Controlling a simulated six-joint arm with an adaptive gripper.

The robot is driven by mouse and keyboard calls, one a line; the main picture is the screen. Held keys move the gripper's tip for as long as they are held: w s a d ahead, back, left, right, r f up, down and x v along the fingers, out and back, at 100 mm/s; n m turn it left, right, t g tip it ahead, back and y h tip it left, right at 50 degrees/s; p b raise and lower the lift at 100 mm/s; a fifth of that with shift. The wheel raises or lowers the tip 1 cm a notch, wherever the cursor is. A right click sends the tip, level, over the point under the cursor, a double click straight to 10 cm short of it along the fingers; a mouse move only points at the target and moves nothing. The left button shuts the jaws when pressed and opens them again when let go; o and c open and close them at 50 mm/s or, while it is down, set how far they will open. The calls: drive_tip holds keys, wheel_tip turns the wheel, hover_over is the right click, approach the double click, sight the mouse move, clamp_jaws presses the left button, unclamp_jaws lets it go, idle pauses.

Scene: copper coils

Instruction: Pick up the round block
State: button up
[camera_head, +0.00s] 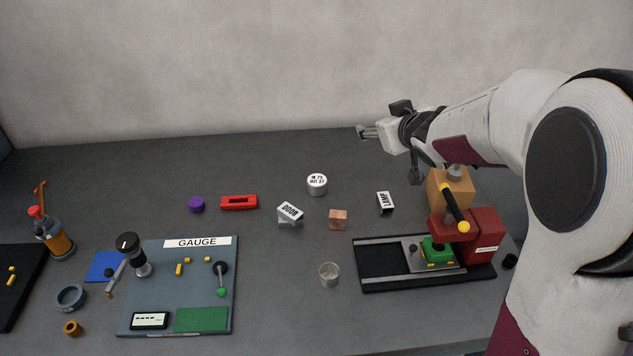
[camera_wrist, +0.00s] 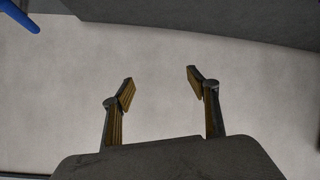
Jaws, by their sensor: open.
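A white round block (camera_head: 317,184) with dark print on its top stands upright on the dark table, near the middle. A smaller purple round piece (camera_head: 196,204) lies further left, beside a red slotted block. My gripper (camera_head: 362,131) is raised near the back edge of the table, up and to the right of the white round block and apart from it. It points left. In the wrist view my gripper (camera_wrist: 160,78) shows two spread fingers with nothing between them. Neither round piece can be seen in the wrist view.
Near the white round block are a MOOD block (camera_head: 290,214), a copper cube (camera_head: 338,220) and a LAMP block (camera_head: 385,203). A clear cup (camera_head: 330,274) stands in front. A red press (camera_head: 478,236) is at right, a GAUGE board (camera_head: 190,285) at left. The table behind is clear.

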drive_tip(key=w+a+f+n+y, duration=0.1)
drive_tip(key=w+a+f+y, duration=0.1)
drive_tip(key=a+f, duration=0.1)
drive_tip(key=w+a+f+n+g+y, duration=0.1)
drive_tip(key=w+a+f+y, duration=0.1)
drive_tip(key=f, duration=0.4)
drive_tip(key=w+a+f+n+g+y, duration=0.1)
drive_tip(key=w+a+f+n+y, duration=0.1)
drive_tip(key=a+f+y, duration=0.2)
drive_tip(key=shift+f, duration=0.7)
approach(318, 180)
drive_tip(key=x, duration=0.3)
drive_tip(key=shift+w+a+f, duration=0.15)
drive_tip(key=shift+w+a, duration=0.2)
drive_tip(key=shift+w, duration=0.05)
drive_tip(key=shift+x, duration=3.1)
